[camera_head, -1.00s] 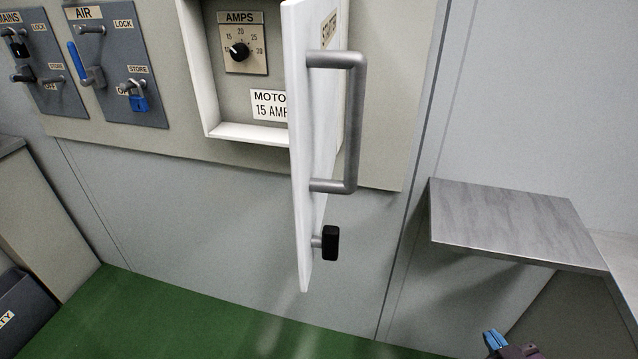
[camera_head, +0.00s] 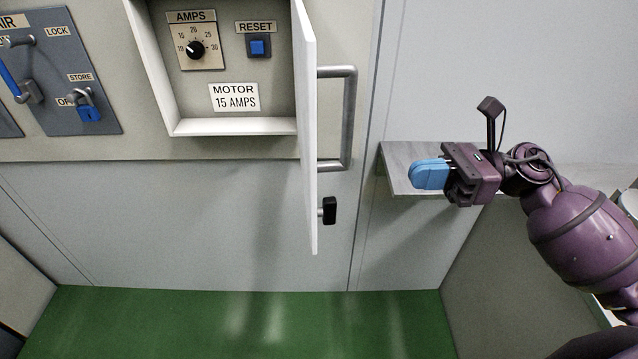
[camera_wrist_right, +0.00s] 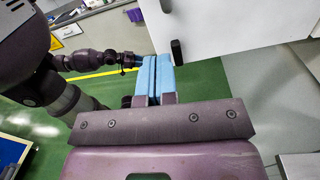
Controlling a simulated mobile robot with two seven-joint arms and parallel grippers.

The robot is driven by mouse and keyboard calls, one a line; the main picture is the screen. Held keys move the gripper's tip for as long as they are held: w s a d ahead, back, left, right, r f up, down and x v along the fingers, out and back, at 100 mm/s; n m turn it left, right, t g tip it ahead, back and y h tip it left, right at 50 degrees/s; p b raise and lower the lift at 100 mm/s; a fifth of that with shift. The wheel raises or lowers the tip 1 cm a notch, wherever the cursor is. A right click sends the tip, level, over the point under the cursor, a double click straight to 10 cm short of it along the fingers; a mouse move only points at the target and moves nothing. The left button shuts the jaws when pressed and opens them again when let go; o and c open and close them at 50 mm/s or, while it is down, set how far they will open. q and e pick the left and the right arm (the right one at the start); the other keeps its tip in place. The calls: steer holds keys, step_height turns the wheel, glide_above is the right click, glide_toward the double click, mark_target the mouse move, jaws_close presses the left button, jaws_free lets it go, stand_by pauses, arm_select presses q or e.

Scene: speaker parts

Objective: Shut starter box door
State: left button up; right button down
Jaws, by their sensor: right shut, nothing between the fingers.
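The white starter box door (camera_head: 307,150) stands wide open, seen nearly edge-on, with a grey bar handle (camera_head: 349,120) and a black latch knob (camera_head: 329,210) on its right face. The open box (camera_head: 235,128) shows to its left. My right gripper (camera_head: 415,174) is shut and empty, its blue fingers pointing left, right of the handle and apart from it. In the right wrist view, the door (camera_wrist_right: 245,22) and black knob (camera_wrist_right: 177,52) are just beyond the shut blue fingers. My left gripper (camera_wrist_right: 132,61) shows small there; its jaw state is unclear.
Inside the box are an amps dial (camera_head: 195,48) and a blue reset button (camera_head: 257,47). A grey shelf (camera_head: 398,160) juts from the wall behind my right gripper. Padlocked switch panels (camera_head: 75,60) are at the left. Green floor (camera_head: 250,325) is clear below.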

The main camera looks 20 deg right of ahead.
arm_select(q)
steer(key=shift+t, duration=0.3)
steer(key=shift+w+d+r+p, duration=0.1)
steer(key=shift+w+r+p, duration=0.1)
steer(key=shift+r+p, duration=0.5)
steer(key=shift+w+d+r+p, duration=0.15)
steer(key=shift+r+p, duration=0.25)
steer(key=shift+r, duration=0.55)
steer(key=shift+w+a+r+p, duration=0.1)
steer(key=shift+w+r+p, duration=0.15)
steer(key=shift+r+p, duration=0.45)
arm_select(e)
steer(key=w+a+n, duration=0.1)
steer(key=a, duration=1.2)
steer(key=shift+w+a+f+g, duration=0.15)
steer(key=shift+w+a+g, duration=0.15)
steer(key=shift+w+a, duration=0.05)
arm_select(q)
steer(key=shift+w+r, duration=0.15)
steer(key=shift+w, duration=0.05)
arm_select(e)
steer(key=shift+w+a, duration=0.1)
steer(key=shift+w, duration=0.05)
